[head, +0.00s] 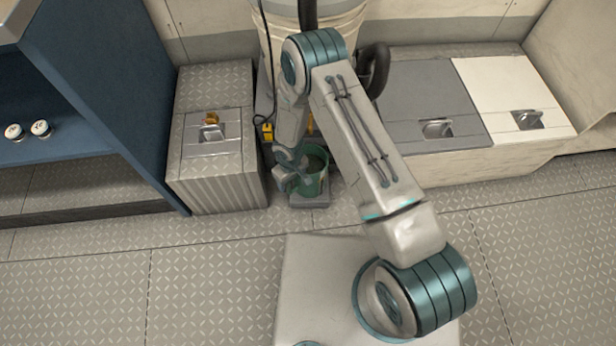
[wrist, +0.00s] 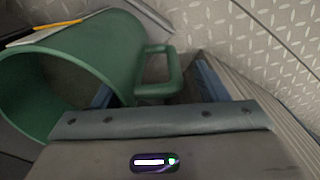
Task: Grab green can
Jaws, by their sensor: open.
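The green can (head: 316,170) is an open-topped, bucket-like vessel standing on a small grey base (head: 311,201) on the floor. In the wrist view the green can (wrist: 88,68) fills the left side, with its open mouth toward the left and its loop handle (wrist: 172,72) on the right. My gripper (head: 289,178) is down at the can's left side in the head view. In the wrist view my gripper (wrist: 157,88) is open, with one blue finger pad on each side of the handle. I cannot tell whether either finger touches it.
A metal chest (head: 213,185) with a latch stands close left of the can. A cream column (head: 335,30) with a black cable rises behind it. Grey and white lockers (head: 430,95) are at right. A blue shelf (head: 100,115) is at left.

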